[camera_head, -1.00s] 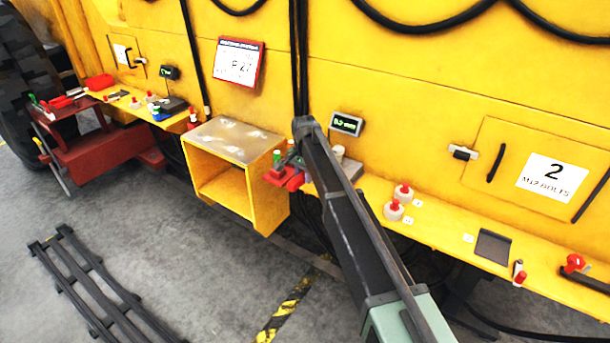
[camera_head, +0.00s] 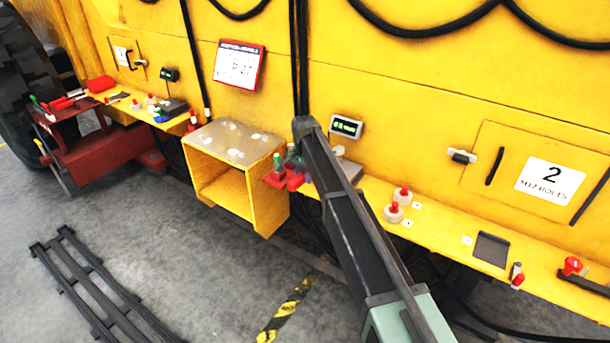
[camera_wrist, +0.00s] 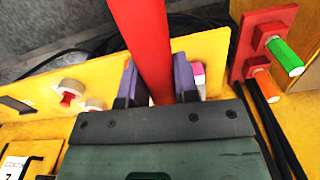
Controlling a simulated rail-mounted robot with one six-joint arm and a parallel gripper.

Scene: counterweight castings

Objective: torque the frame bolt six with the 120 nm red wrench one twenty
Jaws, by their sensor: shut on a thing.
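A red bar, which looks like the shaft of the red wrench (camera_wrist: 145,40), runs up out of the wrist view between the two purple fingers of my gripper (camera_wrist: 157,82). My gripper is shut on it. The ends of the wrench are not visible, and its 120 Nm marking cannot be read. In the head view my arm covers the gripper and the wrench. I cannot pick out frame bolt six in either view.
A red holder (camera_head: 284,178) with green- and orange-tipped pieces is beside my arm; it also shows in the wrist view (camera_wrist: 250,45). A yellow open box (camera_head: 262,200) stands left of it. White pucks with red knobs (camera_head: 394,211) sit on the yellow ledge (camera_head: 440,235).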

